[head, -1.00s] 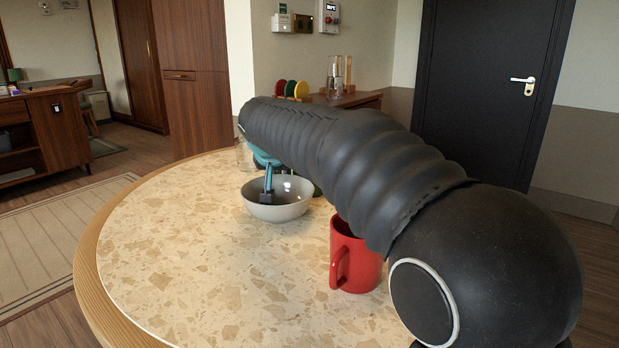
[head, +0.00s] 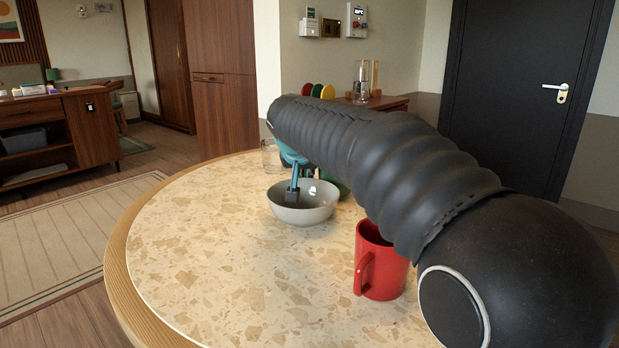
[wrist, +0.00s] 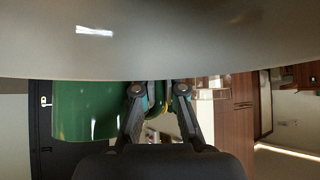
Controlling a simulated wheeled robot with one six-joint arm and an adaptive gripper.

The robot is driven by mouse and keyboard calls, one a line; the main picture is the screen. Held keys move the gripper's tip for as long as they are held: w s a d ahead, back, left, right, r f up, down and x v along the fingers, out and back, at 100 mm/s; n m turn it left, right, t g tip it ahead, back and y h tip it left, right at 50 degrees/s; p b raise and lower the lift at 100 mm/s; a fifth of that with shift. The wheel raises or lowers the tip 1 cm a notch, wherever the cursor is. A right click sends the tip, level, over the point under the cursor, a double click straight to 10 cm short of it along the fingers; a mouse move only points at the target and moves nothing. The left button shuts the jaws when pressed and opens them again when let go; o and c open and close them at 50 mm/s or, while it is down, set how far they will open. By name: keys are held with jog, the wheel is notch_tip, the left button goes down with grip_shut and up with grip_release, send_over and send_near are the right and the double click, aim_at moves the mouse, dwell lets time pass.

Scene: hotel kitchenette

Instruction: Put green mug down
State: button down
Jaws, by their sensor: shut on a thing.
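The green mug (wrist: 85,110) shows in the wrist view left of my gripper (wrist: 159,92), whose two fingers are close together on it. Their exact contact on the mug is hard to make out. In the head view only a green sliver of the mug (head: 343,188) shows behind the bowl, the rest hidden by my arm. There my gripper (head: 292,186) shows as a teal and dark finger in front of the bowl's inside. Whether the mug touches the table is hidden.
A grey bowl (head: 304,215) stands on the round speckled table (head: 220,260) just in front of my gripper, and fills the top of the wrist view. A red mug (head: 382,275) stands nearer, beside my arm. A clear glass (head: 269,157) stands behind the bowl. The table's left side is clear.

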notch_tip(320, 180, up, 4)
jog(key=shift+w+d+f+p, duration=0.1)
jog(key=shift+d+f+p, duration=0.1)
jog(key=shift+p, duration=0.1)
jog(key=d+r, duration=0.2)
jog(key=d, duration=0.1)
jog(key=w+d+r+p, duration=0.1)
jog(key=d+r, duration=0.1)
jog(key=d, duration=0.2)
jog(key=d+r, duration=0.2)
jog(key=d, duration=0.1)
jog(key=shift+w+d, duration=0.2)
jog(key=shift+w, duration=0.2)
jog(key=shift+d+r+p, duration=0.35)
jog(key=shift+r+p, duration=0.35)
jog(key=shift+p, duration=0.05)
